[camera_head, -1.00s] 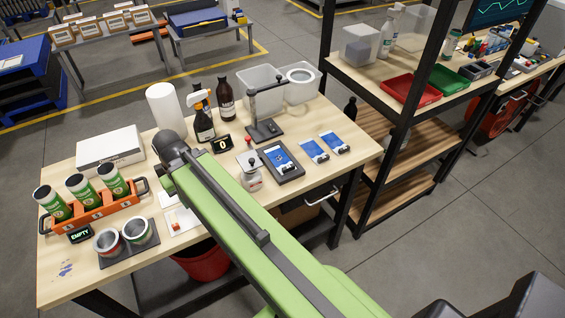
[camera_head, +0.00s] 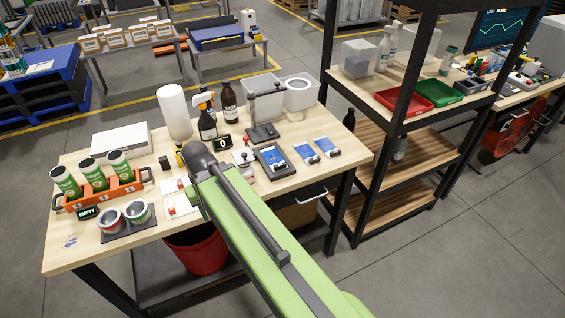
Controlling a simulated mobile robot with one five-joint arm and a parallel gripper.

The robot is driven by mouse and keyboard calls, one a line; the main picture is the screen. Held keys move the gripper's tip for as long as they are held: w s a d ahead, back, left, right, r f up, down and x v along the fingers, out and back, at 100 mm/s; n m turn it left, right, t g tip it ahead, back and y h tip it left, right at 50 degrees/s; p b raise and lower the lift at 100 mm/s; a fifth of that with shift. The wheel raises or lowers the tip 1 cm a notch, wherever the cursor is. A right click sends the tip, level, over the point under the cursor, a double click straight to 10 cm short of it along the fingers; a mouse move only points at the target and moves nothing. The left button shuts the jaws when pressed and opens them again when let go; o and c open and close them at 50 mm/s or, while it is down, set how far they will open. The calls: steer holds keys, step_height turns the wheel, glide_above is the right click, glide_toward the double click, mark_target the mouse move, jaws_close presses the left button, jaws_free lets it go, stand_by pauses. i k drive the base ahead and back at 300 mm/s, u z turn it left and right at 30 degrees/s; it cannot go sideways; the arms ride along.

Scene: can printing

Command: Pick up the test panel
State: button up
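A blue-and-white panel (camera_head: 272,159) lies on a dark tray right of my arm. Two similar blue-and-white panels, the left one (camera_head: 306,153) and the right one (camera_head: 327,147), lie flat on the wooden table beside it. I cannot tell which of these is the test panel. Small dark pieces sit at their lower edges. My green arm reaches up over the table's front edge to a dark rounded joint.
The table (camera_head: 75,255) also holds an orange can carrier (camera_head: 103,195), two open cans on a dark mat, a stamp press (camera_head: 262,130), brown bottles, a spray bottle and a white roll (camera_head: 174,112). A dark shelf rack stands right. A red bin (camera_head: 198,248) is below.

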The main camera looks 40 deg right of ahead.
mark_target(272, 157)
steer(key=z, duration=2.35)
steer(key=k, duration=2.1)
steer(key=u, duration=1.45)
steer(key=i, duration=2)
steer(key=u, duration=0.1)
